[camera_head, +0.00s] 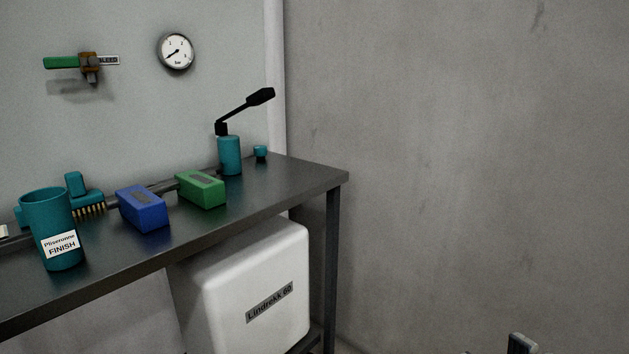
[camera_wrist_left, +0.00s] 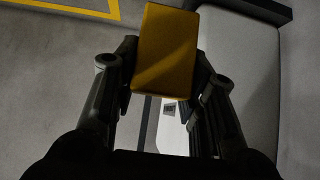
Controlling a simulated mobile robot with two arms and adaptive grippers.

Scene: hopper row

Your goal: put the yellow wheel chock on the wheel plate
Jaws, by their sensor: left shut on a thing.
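The yellow wheel chock (camera_wrist_left: 168,45) shows in the left wrist view as a dull yellow-orange block. My left gripper (camera_wrist_left: 165,75) is shut on it, with one dark finger on each side. The chock covers part of what lies behind it. The head view does not show the chock. I cannot make out the wheel plate in either view.
A dark bench (camera_head: 280,180) holds a teal cup (camera_head: 47,215), a brush (camera_head: 80,200), a blue block (camera_head: 143,208), a green block (camera_head: 201,189) and a teal pump bottle (camera_head: 229,155). A white container (camera_head: 255,285) stands below. A yellow stripe (camera_wrist_left: 75,11) marks the floor.

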